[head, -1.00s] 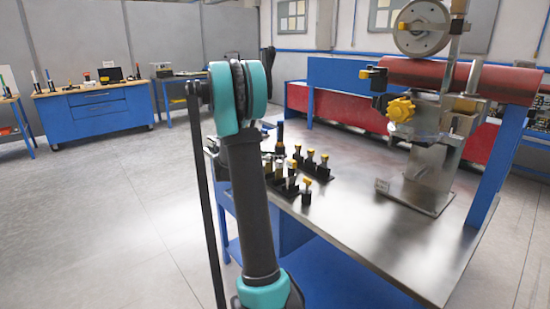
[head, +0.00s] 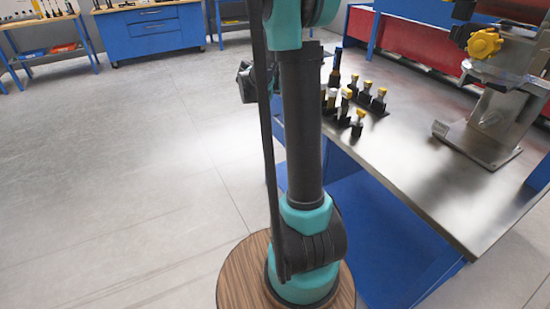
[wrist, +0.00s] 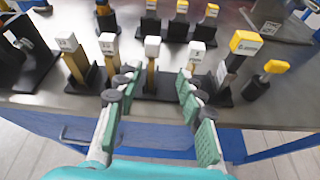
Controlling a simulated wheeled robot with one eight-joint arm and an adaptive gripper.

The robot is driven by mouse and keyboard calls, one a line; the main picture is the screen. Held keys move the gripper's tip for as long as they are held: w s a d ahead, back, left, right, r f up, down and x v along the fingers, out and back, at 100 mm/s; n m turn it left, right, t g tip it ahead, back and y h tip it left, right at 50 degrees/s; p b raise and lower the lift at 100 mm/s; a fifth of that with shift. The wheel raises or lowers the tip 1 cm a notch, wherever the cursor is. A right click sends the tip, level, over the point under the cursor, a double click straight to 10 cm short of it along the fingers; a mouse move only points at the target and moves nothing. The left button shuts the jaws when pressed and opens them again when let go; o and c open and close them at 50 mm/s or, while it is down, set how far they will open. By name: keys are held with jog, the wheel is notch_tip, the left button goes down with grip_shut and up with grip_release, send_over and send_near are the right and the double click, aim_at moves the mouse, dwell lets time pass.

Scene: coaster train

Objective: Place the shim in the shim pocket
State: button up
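My gripper (wrist: 157,84) is open in the wrist view, with a clear gap between its green-padded fingers. A white-capped brass piece (wrist: 152,62) stands upright in a black holder, seen between the fingertips. I cannot tell whether the fingers touch it. More white-capped pieces stand to its left (wrist: 74,62) and right (wrist: 196,54). Yellow-capped pieces (wrist: 243,48) stand further right and behind. The labels are too small to read, so I cannot tell which piece is the shim. I cannot pick out the shim pocket. In the head view my arm hides part of the scene.
The holders stand near the edge of a steel-topped blue table (head: 425,165). A metal stand (head: 500,120) with a yellow knob (head: 484,43) is at its right. Bare tabletop lies between. A blue workbench (head: 150,30) is far back; the floor at left is clear.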

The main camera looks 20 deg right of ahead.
jog(key=s+a+f+m+t+y, duration=0.1)
jog(key=s+a+f+m+y, duration=0.5)
jog(key=s+a, duration=0.6)
jog(key=s+a+f+m+t+y, duration=0.1)
jog(key=s+a+f+m+y, duration=0.6)
jog(key=s+a+f+m, duration=0.4)
jog(key=s+a+m, duration=0.1)
jog(key=s+a, duration=0.1)
jog(key=s, duration=0.1)
jog(key=shift+s, duration=0.35)
